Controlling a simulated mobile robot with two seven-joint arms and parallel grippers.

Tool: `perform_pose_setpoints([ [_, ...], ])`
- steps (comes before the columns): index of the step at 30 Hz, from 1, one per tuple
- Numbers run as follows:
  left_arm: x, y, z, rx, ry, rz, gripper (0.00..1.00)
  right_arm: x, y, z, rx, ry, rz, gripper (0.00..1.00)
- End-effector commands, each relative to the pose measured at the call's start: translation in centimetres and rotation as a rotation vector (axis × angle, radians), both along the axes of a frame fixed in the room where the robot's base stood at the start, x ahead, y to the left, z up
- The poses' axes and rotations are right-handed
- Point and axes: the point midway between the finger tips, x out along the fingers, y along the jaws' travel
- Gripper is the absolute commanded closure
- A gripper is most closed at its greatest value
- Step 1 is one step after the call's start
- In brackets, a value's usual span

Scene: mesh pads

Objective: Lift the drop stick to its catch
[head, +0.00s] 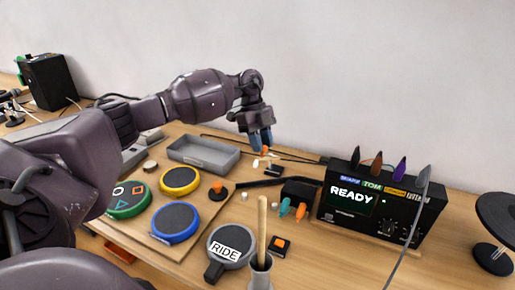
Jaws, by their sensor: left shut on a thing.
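My left gripper (262,143) points down above the back middle of the table. It is shut on a small orange piece (265,150), mostly hidden between the blue-grey fingers. Cream bits (258,162) show just below it; I cannot tell whether they belong to the held piece. I cannot clearly tell whether the held piece is the drop stick's handle, and no catch can be made out. A pale wooden stick (262,222) stands upright in a grey holder (260,274) at the front, apart from the gripper. My right gripper is not in view.
Round mesh pads, green (127,198), yellow (180,180) and blue (175,222), lie on a board. A grey RIDE pad (230,246) sits in front. A grey tray (204,153) is left of the gripper. A black READY box (375,210) stands right, with cables behind.

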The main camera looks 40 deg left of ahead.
Motion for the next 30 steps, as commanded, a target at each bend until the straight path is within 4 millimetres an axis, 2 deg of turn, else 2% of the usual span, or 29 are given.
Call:
perform_pose_setpoints([
  [16,0.37,0.04,-0.70,0.003,0.003,0.006,1.00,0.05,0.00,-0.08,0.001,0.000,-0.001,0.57],
  [17,0.36,0.04,-0.71,0.003,0.003,0.006,0.70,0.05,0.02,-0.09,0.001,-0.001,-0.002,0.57],
  [21,0.35,0.02,-0.61,0.002,0.002,0.005,0.49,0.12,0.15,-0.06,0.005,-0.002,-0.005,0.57],
  [30,0.31,0.03,-0.20,0.000,0.000,0.003,0.49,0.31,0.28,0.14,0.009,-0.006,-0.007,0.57],
])
